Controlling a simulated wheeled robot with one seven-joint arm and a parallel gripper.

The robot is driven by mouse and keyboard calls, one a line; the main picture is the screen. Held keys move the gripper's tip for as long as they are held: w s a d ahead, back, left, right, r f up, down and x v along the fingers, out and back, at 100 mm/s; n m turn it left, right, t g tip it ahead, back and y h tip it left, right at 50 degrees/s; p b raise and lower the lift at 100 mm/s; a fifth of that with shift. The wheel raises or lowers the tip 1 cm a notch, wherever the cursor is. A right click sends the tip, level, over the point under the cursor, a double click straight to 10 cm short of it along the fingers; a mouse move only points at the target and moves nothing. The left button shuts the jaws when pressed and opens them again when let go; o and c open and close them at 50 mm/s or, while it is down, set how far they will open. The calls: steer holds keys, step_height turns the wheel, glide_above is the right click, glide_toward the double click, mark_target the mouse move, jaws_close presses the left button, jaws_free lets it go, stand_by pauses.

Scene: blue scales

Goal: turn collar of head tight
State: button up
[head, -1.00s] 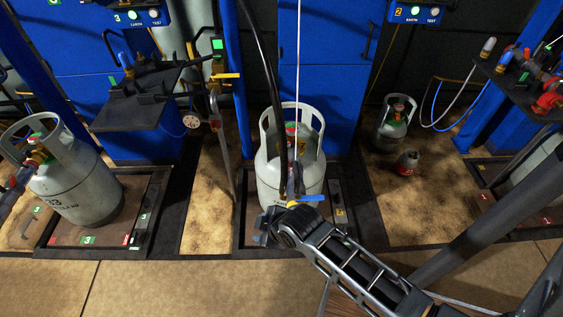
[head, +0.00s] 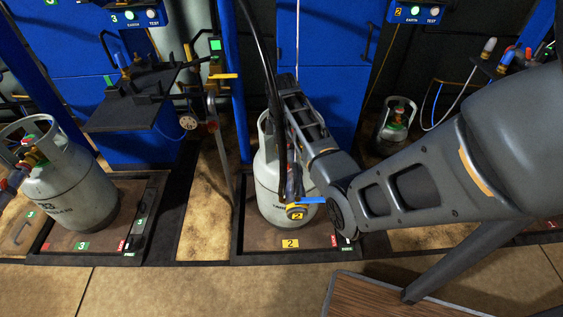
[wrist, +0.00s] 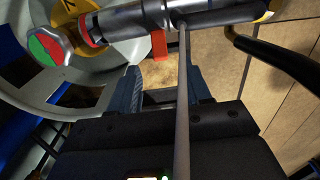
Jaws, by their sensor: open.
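The middle grey cylinder (head: 268,185) stands upright, partly hidden by my arm. The filling head (head: 291,180) hangs at its front, with a blue lever (head: 312,200) and a yellow 2 tag (head: 295,213). In the wrist view the metal head (wrist: 135,20) lies across the top, with a red-and-dark collar (wrist: 92,28) at its left end, beside the cylinder's green-and-red valve knob (wrist: 48,45). My gripper (wrist: 162,78) is open, its blue fingers below the head, with nothing seen held between them. In the head view its fingers cannot be made out.
A thin grey rod or cord (wrist: 183,100) crosses close in front of the wrist camera. A black hose (head: 262,60) hangs over the cylinder. Another cylinder (head: 70,185) stands at left. A black shelf (head: 135,105) juts out behind it. A wooden-topped surface (head: 385,305) is at the front.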

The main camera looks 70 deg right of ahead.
mark_target(284, 163)
step_height(284, 163, down, 7)
steer(key=shift+r+b, duration=0.15)
steer(key=shift+b, duration=0.4)
steer(key=shift+c, duration=0.3)
jaws_close()
